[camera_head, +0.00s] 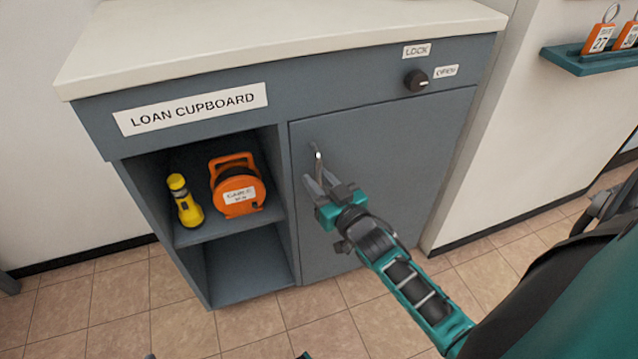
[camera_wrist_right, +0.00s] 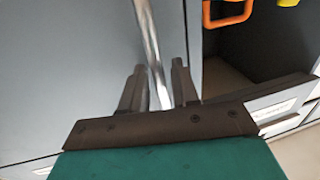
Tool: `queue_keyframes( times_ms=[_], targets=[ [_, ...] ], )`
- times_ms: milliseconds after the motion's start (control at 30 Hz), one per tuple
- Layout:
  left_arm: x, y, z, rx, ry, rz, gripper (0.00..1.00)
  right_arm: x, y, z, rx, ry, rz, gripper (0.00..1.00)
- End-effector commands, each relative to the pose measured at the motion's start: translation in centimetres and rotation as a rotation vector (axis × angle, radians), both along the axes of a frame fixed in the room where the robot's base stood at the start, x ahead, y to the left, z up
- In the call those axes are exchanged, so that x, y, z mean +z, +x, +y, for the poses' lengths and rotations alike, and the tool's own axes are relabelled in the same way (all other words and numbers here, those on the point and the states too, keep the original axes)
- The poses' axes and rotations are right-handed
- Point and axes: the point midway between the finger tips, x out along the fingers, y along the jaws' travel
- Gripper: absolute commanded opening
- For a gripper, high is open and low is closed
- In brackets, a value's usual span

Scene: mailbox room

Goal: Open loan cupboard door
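The grey-blue loan cupboard has a flat door (camera_head: 395,170) on its right half, and it looks closed. A slim metal bar handle (camera_head: 318,158) stands near the door's left edge. My right gripper (camera_head: 319,180) is at this handle. In the right wrist view the handle (camera_wrist_right: 148,35) runs between the two fingers of the gripper (camera_wrist_right: 157,75), with small gaps visible on both sides near the tips. A dark knob (camera_head: 415,80) sits above the door, its pale mark toward the OPEN label (camera_head: 446,71); the LOCK label (camera_head: 417,50) is above.
The open shelf left of the door holds a yellow torch (camera_head: 185,202) and an orange cable reel (camera_head: 237,186). A white worktop (camera_head: 270,30) covers the cupboard. Tiled floor (camera_head: 190,325) in front is clear. A teal wall rack (camera_head: 590,61) with orange tags is at right.

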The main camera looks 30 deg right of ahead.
Motion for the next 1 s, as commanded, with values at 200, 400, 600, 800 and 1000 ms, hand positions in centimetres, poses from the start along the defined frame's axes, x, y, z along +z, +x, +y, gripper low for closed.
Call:
queue_keyframes(
  times_ms=[200,400,600,800,1000],
  targets=[
    [-0.04,0.04,-0.01,-0.001,0.001,0.002,0.43,0.01,0.25,-0.01,0.0,0.0,0.001,0.3],
    [-0.01,0.09,0.02,-0.001,0.002,-0.001,0.43,0.0,0.23,-0.01,0.0,0.0,0.001,0.19],
    [-0.01,0.14,0.1,0.0,0.003,-0.003,0.43,0.0,0.21,0.0,0.0,0.0,0.001,0.0],
    [-0.05,0.16,0.22,0.001,0.005,-0.003,0.43,0.0,0.21,0.01,0.0,0.0,0.001,0.0],
    [-0.07,0.17,0.26,0.002,0.006,-0.004,0.43,-0.01,0.2,0.02,0.0,0.0,0.0,0.0]
  ],
)
